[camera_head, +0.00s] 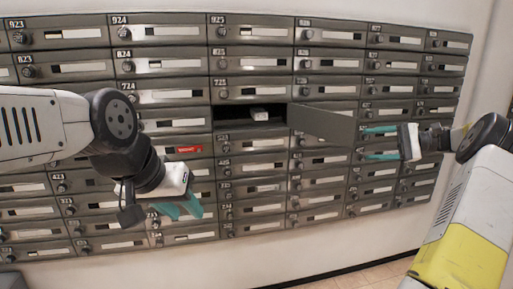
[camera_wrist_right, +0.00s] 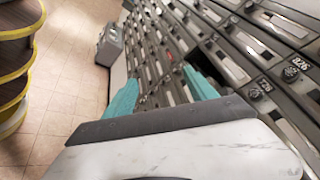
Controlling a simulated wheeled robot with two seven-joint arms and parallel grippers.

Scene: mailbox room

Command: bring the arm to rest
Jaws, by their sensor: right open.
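My right gripper (camera_head: 370,143) is open and empty in the head view, with its two teal fingers apart, pointing left at the mailbox wall. Its fingers also show in the right wrist view (camera_wrist_right: 160,88), spread with nothing between them. My left gripper (camera_head: 180,208) hangs at the lower left in front of the wall, its teal fingers pointing down and right. I cannot tell how far apart they are, and I see nothing held in them.
A wall of grey mailboxes (camera_head: 170,73) fills the head view. One box (camera_head: 232,115) is open with a small white item (camera_head: 259,114) inside. Its door (camera_head: 322,125) sticks out near my right fingers. A shelf (camera_wrist_right: 14,62) and clear tiled floor (camera_wrist_right: 72,70) show in the wrist view.

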